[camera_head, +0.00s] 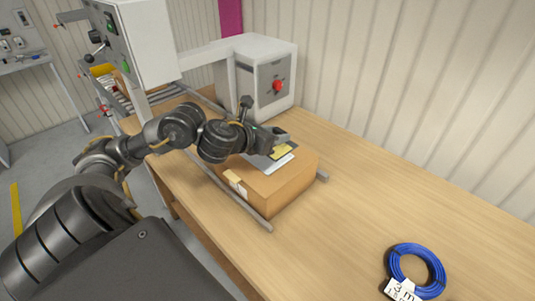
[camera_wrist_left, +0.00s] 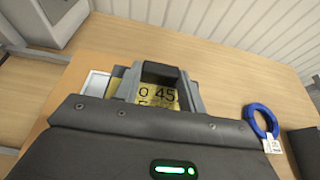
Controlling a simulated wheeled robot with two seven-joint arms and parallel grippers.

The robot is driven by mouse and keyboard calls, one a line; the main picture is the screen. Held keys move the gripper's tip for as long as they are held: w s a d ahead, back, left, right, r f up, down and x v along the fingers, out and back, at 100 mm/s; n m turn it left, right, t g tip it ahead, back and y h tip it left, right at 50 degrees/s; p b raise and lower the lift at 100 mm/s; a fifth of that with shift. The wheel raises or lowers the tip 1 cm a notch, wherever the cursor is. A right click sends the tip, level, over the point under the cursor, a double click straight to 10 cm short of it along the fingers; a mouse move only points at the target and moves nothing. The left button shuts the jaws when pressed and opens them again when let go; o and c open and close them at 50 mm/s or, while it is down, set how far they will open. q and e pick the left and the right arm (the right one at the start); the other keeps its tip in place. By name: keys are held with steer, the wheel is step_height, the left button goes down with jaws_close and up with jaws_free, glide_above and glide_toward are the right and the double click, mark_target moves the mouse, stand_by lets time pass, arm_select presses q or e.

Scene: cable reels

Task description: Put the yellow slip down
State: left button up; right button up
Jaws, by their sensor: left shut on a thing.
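The yellow slip (camera_head: 283,151) is over the top of a brown cardboard box. It carries dark printed characters that show in the left wrist view (camera_wrist_left: 158,95). My left gripper (camera_head: 276,143) is shut on the slip, and its fingers cover part of it. I cannot tell whether the slip touches the box or is held just above it. My right gripper is in neither view.
The cardboard box (camera_head: 280,190) stands on the wooden table (camera_head: 360,190) between metal rails. A pale label (camera_head: 277,164) shows on its top. A grey machine with a red knob (camera_head: 277,87) stands behind. A tagged blue cable coil (camera_head: 416,267) lies right; the table between is clear.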

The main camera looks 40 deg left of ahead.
arm_select(q)
steer(key=w+a+f, duration=0.1)
steer(key=f, duration=0.1)
steer(key=w+a+f+b, duration=0.1)
steer(key=a, duration=0.1)
steer(key=w+a+f+b, duration=0.1)
steer(key=a+f, duration=0.1)
steer(key=shift+f, duration=0.3)
steer(key=shift+w+a+f, duration=0.2)
steer(key=shift+w+f, duration=0.05)
steer(key=shift+w, duration=0.05)
steer(key=f, duration=0.3)
steer(key=shift+w+a+f+p, duration=0.15)
steer(key=shift+a+f+p, duration=0.15)
steer(key=shift+a+f, duration=0.1)
steer(key=shift+d+f, duration=0.1)
steer(key=shift+f, duration=0.05)
steer(key=shift+f, duration=0.1)
steer(key=o, duration=1)
